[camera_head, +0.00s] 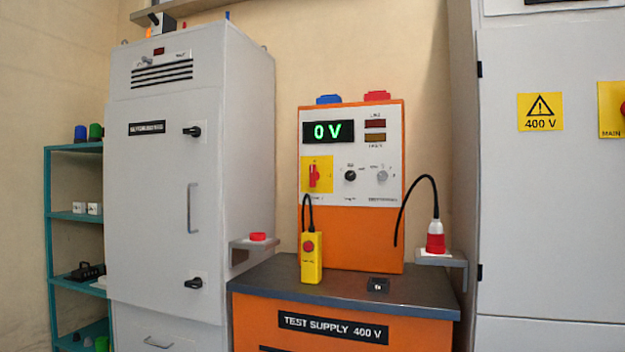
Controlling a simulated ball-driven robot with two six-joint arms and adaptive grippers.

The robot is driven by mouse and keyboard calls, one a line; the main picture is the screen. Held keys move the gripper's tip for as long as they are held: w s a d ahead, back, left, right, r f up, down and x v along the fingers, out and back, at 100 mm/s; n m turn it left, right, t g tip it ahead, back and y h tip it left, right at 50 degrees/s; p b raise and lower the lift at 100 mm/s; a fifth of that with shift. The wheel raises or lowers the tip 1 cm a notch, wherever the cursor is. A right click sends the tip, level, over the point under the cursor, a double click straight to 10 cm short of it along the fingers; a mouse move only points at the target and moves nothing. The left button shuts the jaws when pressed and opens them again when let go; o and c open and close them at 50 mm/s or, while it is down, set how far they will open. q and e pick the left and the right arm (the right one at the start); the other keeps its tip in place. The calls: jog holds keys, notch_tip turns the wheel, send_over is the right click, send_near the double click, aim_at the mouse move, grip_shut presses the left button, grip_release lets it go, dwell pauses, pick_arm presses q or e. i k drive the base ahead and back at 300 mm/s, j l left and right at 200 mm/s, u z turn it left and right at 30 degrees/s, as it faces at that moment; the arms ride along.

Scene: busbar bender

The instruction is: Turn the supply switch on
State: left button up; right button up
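The orange and white test supply unit (350,240) stands on a dark bench top. Its supply switch (314,176) is a red rotary handle on a yellow plate at the left of the panel, and the handle looks upright. The green display (328,132) above it reads 0 V. Neither of my grippers shows in the head view.
A yellow pendant box (311,258) with a red button stands on the bench (390,285) before the unit. A red and white plug (436,238) sits on a right-hand bracket; its black cable arcs beside the unit. Grey cabinets flank the bench (240,130), (545,220).

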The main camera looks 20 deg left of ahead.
aim_at(314, 174)
jog(key=i+j+u, duration=0.35)
jog(key=j, duration=0.25)
jog(key=i+j+u, duration=0.3)
jog(key=i+j, duration=0.15)
jog(key=i, duration=0.2)
